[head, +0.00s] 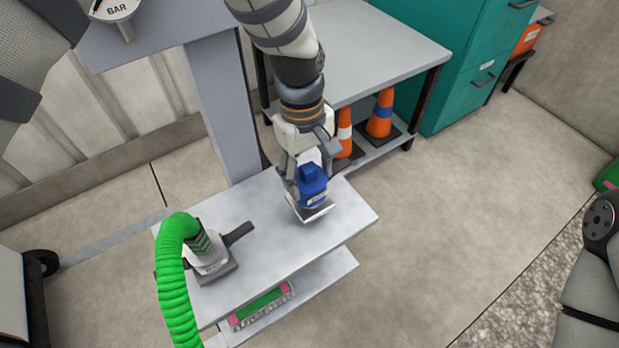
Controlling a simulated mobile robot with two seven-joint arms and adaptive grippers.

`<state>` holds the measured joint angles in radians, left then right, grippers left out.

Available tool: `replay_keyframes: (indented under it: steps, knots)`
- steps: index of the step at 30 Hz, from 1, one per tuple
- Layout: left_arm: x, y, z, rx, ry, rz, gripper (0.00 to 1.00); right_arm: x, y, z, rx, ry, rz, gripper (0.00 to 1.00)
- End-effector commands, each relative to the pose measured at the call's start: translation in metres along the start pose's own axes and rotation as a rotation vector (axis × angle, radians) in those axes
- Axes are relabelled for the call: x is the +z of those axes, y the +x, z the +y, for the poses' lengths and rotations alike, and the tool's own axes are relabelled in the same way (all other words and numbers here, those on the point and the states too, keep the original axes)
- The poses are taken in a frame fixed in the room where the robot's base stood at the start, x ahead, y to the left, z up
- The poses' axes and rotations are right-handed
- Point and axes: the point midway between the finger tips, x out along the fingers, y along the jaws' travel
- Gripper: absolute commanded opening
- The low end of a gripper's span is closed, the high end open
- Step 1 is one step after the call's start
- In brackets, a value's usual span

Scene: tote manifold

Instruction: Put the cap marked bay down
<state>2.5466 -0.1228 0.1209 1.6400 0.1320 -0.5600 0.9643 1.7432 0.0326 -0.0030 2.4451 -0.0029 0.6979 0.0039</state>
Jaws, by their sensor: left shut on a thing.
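My left gripper (308,172) is over the grey bench top (262,220) and shut on a blue cap (313,183). The cap has a small pale label too small to read. A light metal plate or holder (312,211) shows directly under the cap, at the bench's right part. I cannot tell whether the cap touches it, as the fingers hide part of both. My right gripper is out of view; only part of my right arm shows at the right edge.
A green ribbed hose (172,275) joins a grey fitting (210,265) with a dark handle at the bench's left. A green and pink item (262,304) lies on the lower shelf. Orange cones (380,115) stand under a table (375,45) behind. Bare bench lies between fitting and cap.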

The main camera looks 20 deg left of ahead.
Motion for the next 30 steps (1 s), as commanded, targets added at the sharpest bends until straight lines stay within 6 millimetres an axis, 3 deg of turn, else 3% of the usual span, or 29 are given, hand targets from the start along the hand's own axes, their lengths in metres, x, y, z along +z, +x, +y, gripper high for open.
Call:
replay_keyframes:
  steps: [1,3,13,14,16,26,30]
  knots:
    - [-0.001,0.015,0.001,-0.002,0.000,-0.003,0.16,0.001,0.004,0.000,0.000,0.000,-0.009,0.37]
    - [-0.002,0.026,0.001,-0.002,0.000,-0.002,0.16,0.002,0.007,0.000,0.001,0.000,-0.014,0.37]
    - [-0.004,0.028,0.002,0.002,0.001,0.001,0.16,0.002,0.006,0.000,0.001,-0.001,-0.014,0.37]
    - [-0.004,0.029,0.002,0.002,0.001,0.001,0.57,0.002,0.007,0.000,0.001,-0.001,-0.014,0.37]
    - [-0.004,0.028,0.002,0.002,0.001,0.002,0.73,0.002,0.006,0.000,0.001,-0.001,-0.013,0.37]
    - [-0.003,0.027,0.002,0.003,0.000,0.002,0.75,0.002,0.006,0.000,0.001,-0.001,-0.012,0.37]
    - [-0.004,0.003,0.003,0.007,0.000,0.005,0.75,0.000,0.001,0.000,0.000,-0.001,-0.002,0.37]
